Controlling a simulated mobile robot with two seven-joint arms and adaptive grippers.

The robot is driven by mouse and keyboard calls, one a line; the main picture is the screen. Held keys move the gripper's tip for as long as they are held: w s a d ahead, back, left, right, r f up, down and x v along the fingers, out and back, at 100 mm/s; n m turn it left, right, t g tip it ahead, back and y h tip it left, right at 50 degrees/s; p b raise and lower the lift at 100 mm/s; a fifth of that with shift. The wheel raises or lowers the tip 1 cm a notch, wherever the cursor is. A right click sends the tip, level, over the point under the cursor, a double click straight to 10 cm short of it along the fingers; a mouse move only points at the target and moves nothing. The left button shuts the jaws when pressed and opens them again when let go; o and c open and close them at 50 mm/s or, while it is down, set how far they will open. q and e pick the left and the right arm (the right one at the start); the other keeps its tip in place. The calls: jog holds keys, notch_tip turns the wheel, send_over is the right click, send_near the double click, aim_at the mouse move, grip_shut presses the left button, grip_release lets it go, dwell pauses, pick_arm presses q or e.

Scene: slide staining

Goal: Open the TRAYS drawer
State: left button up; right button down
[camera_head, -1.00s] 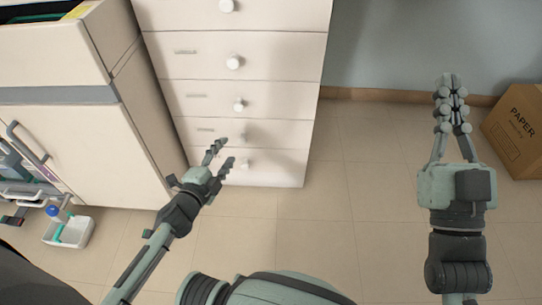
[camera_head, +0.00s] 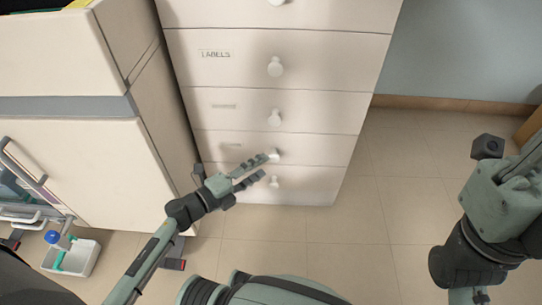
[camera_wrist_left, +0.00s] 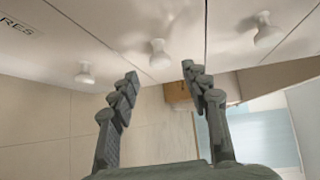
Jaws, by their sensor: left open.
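A white drawer cabinet (camera_head: 335,105) stands in front of me with a column of round white knobs. No label reading TRAYS is legible; one upper drawer (camera_head: 345,68) reads LABELS and the lower labels are blurred. My left gripper (camera_head: 268,166) is open and empty at the two lowest visible drawers. One fingertip overlaps the second-lowest knob (camera_head: 275,155) in view; the bottom knob (camera_head: 273,182) is just below the fingers. In the left wrist view, a knob (camera_wrist_left: 159,54) lies beyond the gap between the fingertips (camera_wrist_left: 162,76). My right gripper (camera_head: 510,185) is at the right edge, its fingers unclear.
A white cabinet with a grey band (camera_head: 70,108) stands close on the left. A small white tray with bottles (camera_head: 85,262) is near it at lower left. A cardboard box (camera_head: 534,126) shows at the right edge. The tiled floor (camera_head: 380,225) right of the drawers is clear.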

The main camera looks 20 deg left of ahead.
aim_at(272, 160)
pick_arm(q)
jog(key=b+x, duration=0.1)
jog(key=x, duration=0.5)
jog(key=shift+w, duration=0.1)
jog(key=shift+c, duration=0.3)
grip_shut()
